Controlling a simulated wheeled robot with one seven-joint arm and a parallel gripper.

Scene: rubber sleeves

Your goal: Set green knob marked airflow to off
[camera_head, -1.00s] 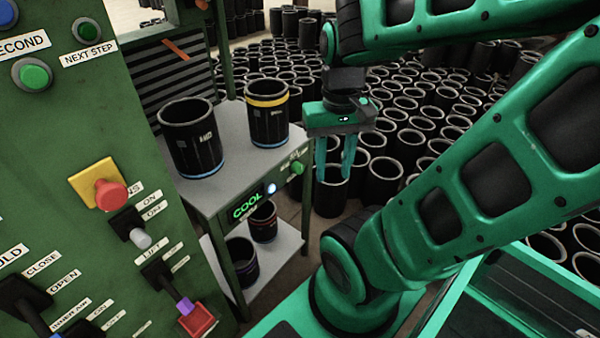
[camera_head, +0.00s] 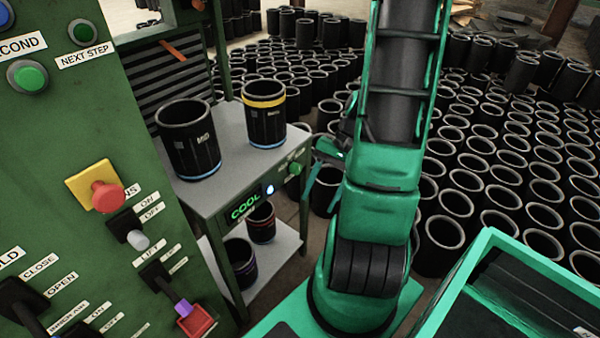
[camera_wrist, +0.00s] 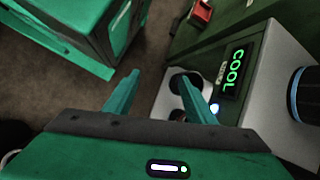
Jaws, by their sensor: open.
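The small green knob (camera_head: 296,168) sits on the front edge of the grey table, right of the lit COOL display (camera_head: 245,207). Its label is too small to read, and its setting cannot be made out. My gripper (camera_head: 319,190) is open and empty just right of the knob, partly hidden behind my arm. In the wrist view my gripper's fingers (camera_wrist: 158,78) are spread apart with nothing between them. The COOL display (camera_wrist: 234,68) and a bluish-white light (camera_wrist: 214,108) show to their right. I cannot find the knob in the wrist view.
Two black sleeves, one blue-banded (camera_head: 188,140) and one yellow-banded (camera_head: 265,113), stand on the grey table (camera_head: 222,182). More sleeves are on its lower shelf. A green control panel (camera_head: 60,140) stands at the left. Many sleeves cover the floor behind.

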